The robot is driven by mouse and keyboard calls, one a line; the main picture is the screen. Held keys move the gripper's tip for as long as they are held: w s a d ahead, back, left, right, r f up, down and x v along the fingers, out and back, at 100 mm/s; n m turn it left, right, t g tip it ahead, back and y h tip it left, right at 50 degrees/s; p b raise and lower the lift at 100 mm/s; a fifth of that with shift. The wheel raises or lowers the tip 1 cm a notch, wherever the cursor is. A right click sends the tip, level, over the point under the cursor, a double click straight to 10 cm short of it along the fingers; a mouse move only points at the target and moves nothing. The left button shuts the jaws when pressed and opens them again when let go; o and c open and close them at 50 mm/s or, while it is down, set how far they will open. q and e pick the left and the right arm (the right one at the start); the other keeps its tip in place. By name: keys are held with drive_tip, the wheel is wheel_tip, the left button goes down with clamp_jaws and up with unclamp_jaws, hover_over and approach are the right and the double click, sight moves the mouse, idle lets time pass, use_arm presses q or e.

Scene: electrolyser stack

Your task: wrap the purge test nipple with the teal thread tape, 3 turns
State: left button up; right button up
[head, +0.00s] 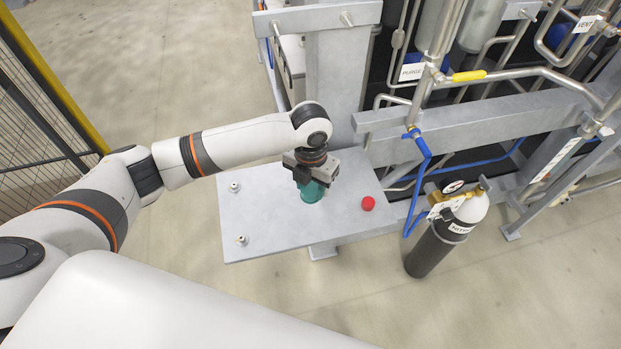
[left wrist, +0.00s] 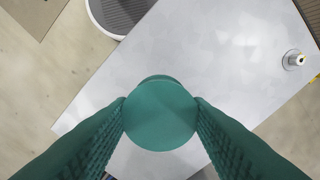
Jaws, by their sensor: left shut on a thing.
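The teal thread tape (head: 312,194) shows as a round teal piece under my left gripper (head: 313,184), over the grey plate. In the left wrist view its flat round face (left wrist: 160,115) sits between the two teal ribbed fingers of my left gripper (left wrist: 160,108), which touch it on both sides. I cannot tell whether it rests on the plate. Two small metal fittings stand upright on the plate's left part, a rear one (head: 234,187) and a front one (head: 241,240). Neither carries a readable label, so I cannot tell which is the purge test nipple. My right gripper is out of view.
The grey plate (head: 270,215) is mostly bare. A red round piece (head: 368,204) lies near its right edge. A gas cylinder (head: 432,252), a blue hose (head: 414,205) and steel pipework with a PURGE label (head: 412,72) are to the right. A fence (head: 50,110) stands at left.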

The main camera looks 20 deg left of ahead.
use_arm(q)
wheel_tip(320, 180, down, 2)
drive_tip(key=shift+f+b, duration=0.1)
drive_tip(key=shift+b, duration=0.3)
drive_tip(key=shift+f+b, duration=0.55)
drive_tip(key=shift+f, duration=0.65)
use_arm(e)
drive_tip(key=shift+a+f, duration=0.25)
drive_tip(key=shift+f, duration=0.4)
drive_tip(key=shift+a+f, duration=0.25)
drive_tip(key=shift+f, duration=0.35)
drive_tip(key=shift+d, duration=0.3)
